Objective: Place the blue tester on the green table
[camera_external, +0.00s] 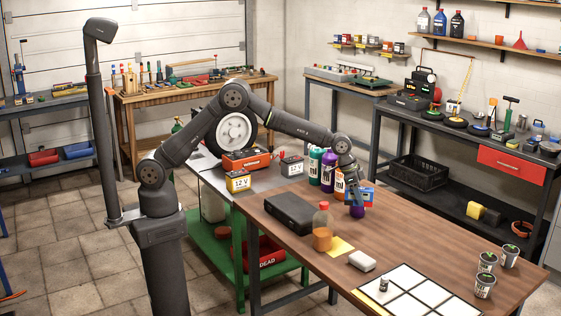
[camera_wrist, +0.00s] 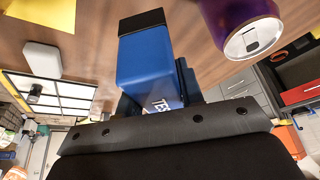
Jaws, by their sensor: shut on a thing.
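The blue tester (camera_wrist: 147,62), a blue box with a black end and white lettering, is between the two dark fingers of my gripper (camera_wrist: 157,92) in the wrist view. In the external view my gripper (camera_external: 356,200) is over the back of the brown wooden table, and the tester (camera_external: 368,194) shows small beside it. The fingers are shut on the tester. The green table (camera_external: 225,249) has a green frame, a lower shelf and a grey top. It stands left of the brown table, partly hidden by my arm.
Two 12 V batteries (camera_external: 238,182) (camera_external: 292,166), a red charger (camera_external: 246,160) and a wheel (camera_external: 231,133) are on the green table. Bottles (camera_external: 328,171), a black case (camera_external: 289,213), an orange bottle (camera_external: 322,230) and a purple can (camera_external: 357,211) stand close to my gripper on the brown table (camera_external: 440,233).

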